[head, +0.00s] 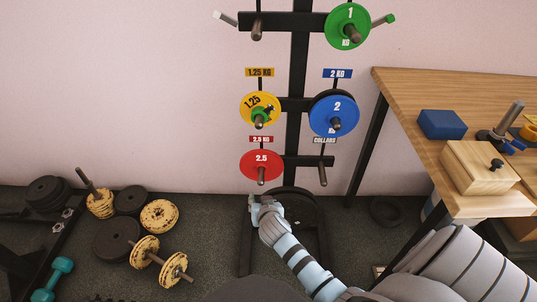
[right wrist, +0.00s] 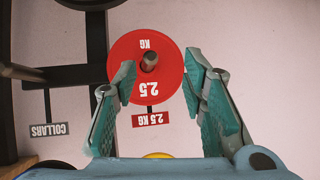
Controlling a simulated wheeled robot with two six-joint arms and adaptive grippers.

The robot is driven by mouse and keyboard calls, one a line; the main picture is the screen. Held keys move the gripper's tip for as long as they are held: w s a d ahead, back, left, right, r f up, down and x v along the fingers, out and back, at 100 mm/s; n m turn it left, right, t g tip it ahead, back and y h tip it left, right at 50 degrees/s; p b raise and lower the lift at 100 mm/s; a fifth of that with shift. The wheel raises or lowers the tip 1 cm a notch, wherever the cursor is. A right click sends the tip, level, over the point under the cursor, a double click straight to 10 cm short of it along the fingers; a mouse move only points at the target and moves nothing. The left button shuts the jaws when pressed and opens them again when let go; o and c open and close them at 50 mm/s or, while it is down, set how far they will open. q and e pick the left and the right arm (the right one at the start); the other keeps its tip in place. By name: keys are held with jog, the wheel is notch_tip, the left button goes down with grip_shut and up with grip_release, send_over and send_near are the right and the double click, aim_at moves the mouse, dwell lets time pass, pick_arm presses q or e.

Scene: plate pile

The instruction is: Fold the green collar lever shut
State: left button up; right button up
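A green collar (head: 260,114) sits on the peg in front of the yellow 1.25 kg plate (head: 248,99). A small dark part shows at its upper right; I cannot tell how far its lever is folded. My right gripper (head: 254,203) is below the red 2.5 kg plate (head: 252,160) and lower than the collar. In the right wrist view, which is upside down, my right gripper (right wrist: 165,75) is open and empty, with the red plate (right wrist: 122,58) and its peg showing between and beyond the fingers. The collar is not visible there. My left gripper is not in view.
The dark rack (head: 298,70) also holds a blue 2 kg plate (head: 322,112) and a green 1 kg plate (head: 338,20). The collars peg (head: 322,174) is bare. A wooden table (head: 425,88) stands right. Weights (head: 158,216) and a teal dumbbell (head: 52,279) lie at floor left.

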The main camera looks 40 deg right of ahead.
jog(key=w+d+r+m+t+h+b, duration=0.2)
jog(key=w+r+m+b, duration=0.15)
jog(key=r, duration=0.45)
jog(key=m+t+h+b, duration=0.2)
jog(key=m+h+b, duration=0.1)
jog(key=m+h, duration=0.3)
send_near(272, 108)
jog(key=y, duration=0.1)
jog(key=shift+m, duration=0.35)
jog(key=b+x, duration=0.2)
jog(key=x, duration=0.5)
jog(key=shift+s+d+r, duration=0.15)
jog(key=shift+r, duration=0.05)
jog(key=shift+w+d, duration=0.25)
jog(key=shift+w, duration=0.1)
jog(key=c, duration=0.5)
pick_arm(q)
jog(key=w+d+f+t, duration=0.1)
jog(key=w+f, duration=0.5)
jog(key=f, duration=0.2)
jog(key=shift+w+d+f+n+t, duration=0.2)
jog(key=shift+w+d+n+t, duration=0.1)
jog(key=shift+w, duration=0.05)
pick_arm(e)
jog(key=shift+c, duration=0.5)
